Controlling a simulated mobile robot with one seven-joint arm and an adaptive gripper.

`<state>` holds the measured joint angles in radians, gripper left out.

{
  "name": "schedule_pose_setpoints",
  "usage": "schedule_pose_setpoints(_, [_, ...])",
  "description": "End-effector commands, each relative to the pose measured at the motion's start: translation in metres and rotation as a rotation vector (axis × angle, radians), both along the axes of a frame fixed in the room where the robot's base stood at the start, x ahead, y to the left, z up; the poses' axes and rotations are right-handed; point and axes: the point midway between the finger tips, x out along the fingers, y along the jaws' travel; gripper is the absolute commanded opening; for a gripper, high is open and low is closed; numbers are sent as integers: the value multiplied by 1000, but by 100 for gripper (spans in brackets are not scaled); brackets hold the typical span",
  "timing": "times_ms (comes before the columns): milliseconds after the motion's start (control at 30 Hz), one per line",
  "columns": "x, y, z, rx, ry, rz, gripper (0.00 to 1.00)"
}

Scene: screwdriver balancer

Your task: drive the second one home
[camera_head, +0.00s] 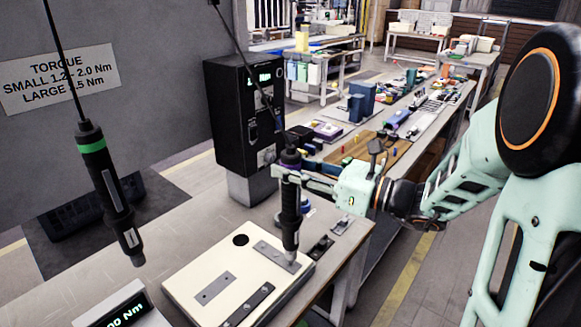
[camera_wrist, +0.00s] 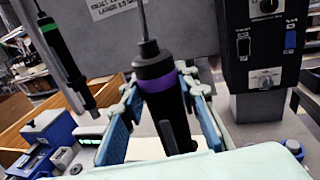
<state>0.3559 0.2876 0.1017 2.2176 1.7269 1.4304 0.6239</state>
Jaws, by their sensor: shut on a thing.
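My gripper (camera_head: 289,176) is shut around a black screwdriver with a purple band (camera_head: 290,208), which hangs from a cable. In the wrist view the blue finger pads flank the purple-banded screwdriver (camera_wrist: 166,100). The screwdriver is upright, and its tip is at the right end of a grey metal strip (camera_head: 275,256) on the cream plate (camera_head: 183,282). Whether the tip touches a screw there is hidden. Two other strips lie on the plate: a grey one (camera_head: 215,288) and a dark one (camera_head: 248,305). A second screwdriver with a green band (camera_head: 105,185) hangs free at left.
A torque display (camera_head: 125,312) stands at the front left, partly cut off. A black control box (camera_head: 243,115) stands behind the plate. A wall sign (camera_head: 60,78) lists small and large torques. Small dark parts (camera_head: 320,248) lie right of the plate. A cluttered bench (camera_head: 400,130) extends behind.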

Motion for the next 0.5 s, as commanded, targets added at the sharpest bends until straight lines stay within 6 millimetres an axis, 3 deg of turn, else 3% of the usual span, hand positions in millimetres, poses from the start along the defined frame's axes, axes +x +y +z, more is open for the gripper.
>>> schedule_pose_setpoints(500, [0,-1,-14,0,1,-2,0])
